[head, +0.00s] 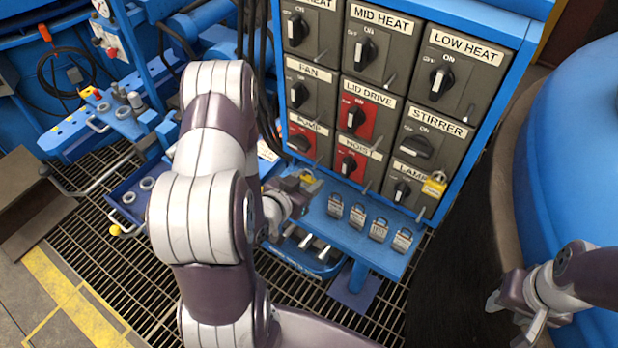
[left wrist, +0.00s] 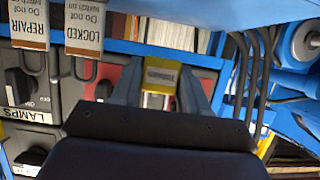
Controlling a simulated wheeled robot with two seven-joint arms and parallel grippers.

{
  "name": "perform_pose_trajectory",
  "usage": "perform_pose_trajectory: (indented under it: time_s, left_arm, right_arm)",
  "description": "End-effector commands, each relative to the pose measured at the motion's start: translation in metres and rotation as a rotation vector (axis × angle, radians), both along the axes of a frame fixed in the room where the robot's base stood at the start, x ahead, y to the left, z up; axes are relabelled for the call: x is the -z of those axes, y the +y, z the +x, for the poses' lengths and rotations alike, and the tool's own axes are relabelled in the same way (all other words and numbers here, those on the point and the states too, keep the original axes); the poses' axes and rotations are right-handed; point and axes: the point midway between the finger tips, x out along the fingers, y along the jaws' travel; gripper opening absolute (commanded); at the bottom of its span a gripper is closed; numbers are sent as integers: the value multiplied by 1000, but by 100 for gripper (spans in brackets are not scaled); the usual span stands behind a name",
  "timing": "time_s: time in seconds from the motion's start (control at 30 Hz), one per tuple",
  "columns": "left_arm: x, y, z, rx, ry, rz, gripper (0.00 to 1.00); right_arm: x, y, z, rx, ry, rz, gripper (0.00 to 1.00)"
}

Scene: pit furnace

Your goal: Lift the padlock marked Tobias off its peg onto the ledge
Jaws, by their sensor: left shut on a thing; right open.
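A yellow padlock (left wrist: 160,77) is between the fingers of my left gripper (left wrist: 163,92) in the left wrist view. Its small label appears to read Tobias, upside down. In the head view this padlock (head: 307,176) shows as a small yellow patch at my left gripper (head: 294,190), close to the panel's lower left, above the blue ledge (head: 345,236). The gripper is shut on it. Its peg is hidden, and I cannot tell whether the padlock still touches one. My right gripper (head: 522,308) is open and empty at the lower right, far from the ledge.
Several tags (head: 379,230) line the ledge. Another yellow padlock (head: 435,184) hangs by the LAMPS switch (head: 402,191). The switch panel (head: 385,90) rises behind the ledge. A blue tray with rings (head: 128,197) is at left, and a large blue vessel (head: 575,150) stands at right.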

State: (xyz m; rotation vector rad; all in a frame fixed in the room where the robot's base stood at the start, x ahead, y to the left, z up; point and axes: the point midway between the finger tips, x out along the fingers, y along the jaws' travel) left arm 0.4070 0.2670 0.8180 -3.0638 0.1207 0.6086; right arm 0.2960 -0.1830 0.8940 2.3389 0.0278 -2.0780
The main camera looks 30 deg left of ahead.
Motion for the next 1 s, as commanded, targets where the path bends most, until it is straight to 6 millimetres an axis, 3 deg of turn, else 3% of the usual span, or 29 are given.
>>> perform_pose_trajectory:
  time_s: [0.53,1.0]
  left_arm:
    - [0,2,-22,-1,0,0,11]
    - [0,2,-24,0,0,0,11]
  right_arm:
    - [-1,0,0,0,0,0,43]
    - [-1,0,0,0,0,0,43]
